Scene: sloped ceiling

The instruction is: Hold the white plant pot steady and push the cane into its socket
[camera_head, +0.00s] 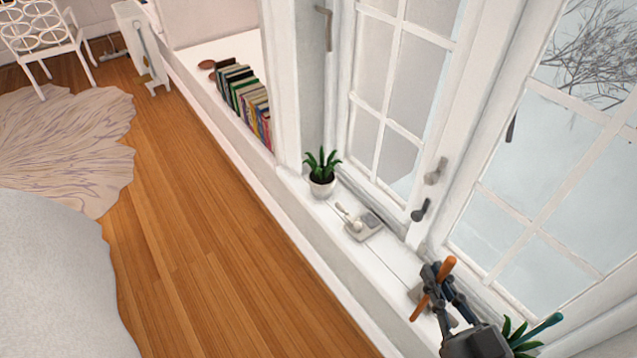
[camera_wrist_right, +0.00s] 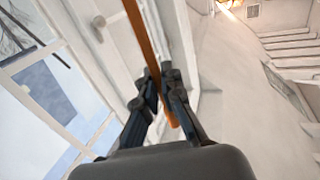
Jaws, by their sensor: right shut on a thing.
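My right gripper (camera_head: 434,284) is shut on an orange-brown cane (camera_head: 448,264), above the white sill at the lower right of the head view. The cane is tilted and sticks out on both sides of the fingers. In the right wrist view the cane (camera_wrist_right: 141,30) runs between the fingers of the right gripper (camera_wrist_right: 160,90). A white plant pot (camera_head: 322,188) with a spiky green plant stands upright on the sill, well apart from the gripper. A second green plant (camera_head: 520,335) shows at the bottom right, with its pot hidden. I cannot make out a socket. My left gripper is not in view.
A grey-and-white object (camera_head: 363,226) lies on the sill between the pot and my right gripper. A teal stick (camera_head: 540,328) is beside the second plant. Window handles (camera_head: 420,210) jut out over the sill. Books (camera_head: 243,98) stand further back. The wooden floor (camera_head: 200,240) is clear.

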